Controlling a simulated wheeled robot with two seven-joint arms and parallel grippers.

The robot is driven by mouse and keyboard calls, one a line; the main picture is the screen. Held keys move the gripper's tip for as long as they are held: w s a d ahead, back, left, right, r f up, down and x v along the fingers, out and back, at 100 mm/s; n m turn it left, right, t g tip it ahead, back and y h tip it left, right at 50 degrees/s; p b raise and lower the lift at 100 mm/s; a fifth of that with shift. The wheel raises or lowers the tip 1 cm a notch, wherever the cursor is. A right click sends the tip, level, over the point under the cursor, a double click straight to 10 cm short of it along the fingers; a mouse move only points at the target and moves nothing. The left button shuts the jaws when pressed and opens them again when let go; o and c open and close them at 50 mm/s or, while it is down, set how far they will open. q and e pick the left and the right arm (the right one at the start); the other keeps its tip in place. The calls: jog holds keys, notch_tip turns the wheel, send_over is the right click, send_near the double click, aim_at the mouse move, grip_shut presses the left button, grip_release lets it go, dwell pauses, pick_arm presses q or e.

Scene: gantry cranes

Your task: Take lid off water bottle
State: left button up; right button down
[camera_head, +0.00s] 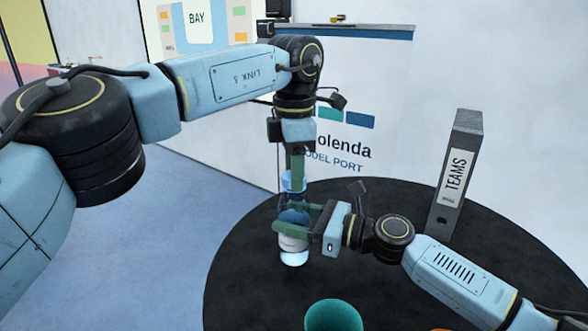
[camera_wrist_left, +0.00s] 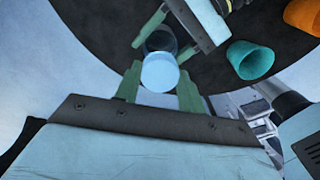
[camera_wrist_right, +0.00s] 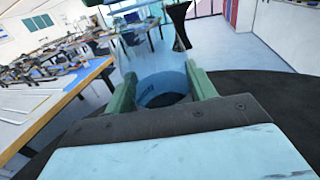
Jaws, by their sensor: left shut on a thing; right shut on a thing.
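The water bottle (camera_head: 293,258) is upright over the black round table, blue and clear with a pale band. My right gripper (camera_head: 292,222) is shut around its side; its fingers hide part of it. My left gripper (camera_head: 293,178) points down from above and is shut on the light blue lid (camera_head: 288,184). In the left wrist view the lid (camera_wrist_left: 160,73) is a pale disc between my left fingers, with the darker bottle (camera_wrist_left: 160,40) behind it. The lid is above the bottle body; I cannot tell whether they touch. The bottle (camera_wrist_right: 162,88) shows between my right fingers in the right wrist view.
A teal cup (camera_head: 334,316) stands at the table's front. An orange cup (camera_wrist_left: 304,15) is beside it in the left wrist view. The black table (camera_head: 245,270) is bare left of the bottle.

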pick_arm(q)
jog(key=n, duration=0.7)
jog(key=shift+n, duration=0.3)
jog(key=n, duration=1)
jog(key=shift+n, duration=0.4)
jog(key=n, duration=0.3)
jog(key=shift+n, duration=0.4)
jog(key=n, duration=0.3)
jog(key=shift+n, duration=0.3)
jog(key=n, duration=0.5)
jog(key=shift+r, duration=0.1)
jog(key=shift+r, duration=0.1)
jog(key=shift+r, duration=1)
